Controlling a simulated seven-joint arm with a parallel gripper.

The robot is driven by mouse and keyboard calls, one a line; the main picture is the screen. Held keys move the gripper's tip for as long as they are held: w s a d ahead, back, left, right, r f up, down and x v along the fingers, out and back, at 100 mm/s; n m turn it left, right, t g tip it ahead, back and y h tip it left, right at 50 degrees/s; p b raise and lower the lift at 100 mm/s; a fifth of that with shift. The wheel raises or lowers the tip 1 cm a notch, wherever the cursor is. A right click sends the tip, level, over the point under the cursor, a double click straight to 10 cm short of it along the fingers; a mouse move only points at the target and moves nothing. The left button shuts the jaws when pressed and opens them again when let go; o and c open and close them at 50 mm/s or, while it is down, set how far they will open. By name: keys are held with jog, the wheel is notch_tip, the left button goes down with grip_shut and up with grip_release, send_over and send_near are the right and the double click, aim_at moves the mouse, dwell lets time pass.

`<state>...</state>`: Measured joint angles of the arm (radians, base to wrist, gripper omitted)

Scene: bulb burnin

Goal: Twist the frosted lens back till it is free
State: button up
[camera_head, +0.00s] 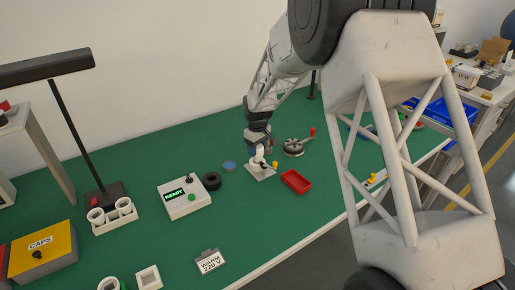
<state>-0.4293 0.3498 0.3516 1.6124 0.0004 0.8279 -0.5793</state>
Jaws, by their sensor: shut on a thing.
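My gripper (259,149) points down at the middle of the green bench, shut around the top of a small whitish piece. This piece looks like the frosted lens (258,156), though it is small in view and partly hidden by the fingers. It stands upright over a pale square base plate (262,173) on the bench. Whether the lens is still seated or loose cannot be told at this size. A small yellow part (275,164) shows at the right side of the base.
A red tray (296,182) lies close on the right, and a round grey fixture with a red knob (293,147) stands behind it. A black ring (212,181), a blue disc (229,166) and a white box reading READY (184,200) are at left.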

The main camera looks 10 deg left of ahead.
aim_at(258, 146)
jog(key=shift+n, duration=1.5)
jog(key=shift+n, duration=1.5)
jog(key=o, duration=1)
jog(key=shift+c, duration=0.2)
jog(key=shift+r, duration=0.1)
jog(key=shift+r, duration=3.8)
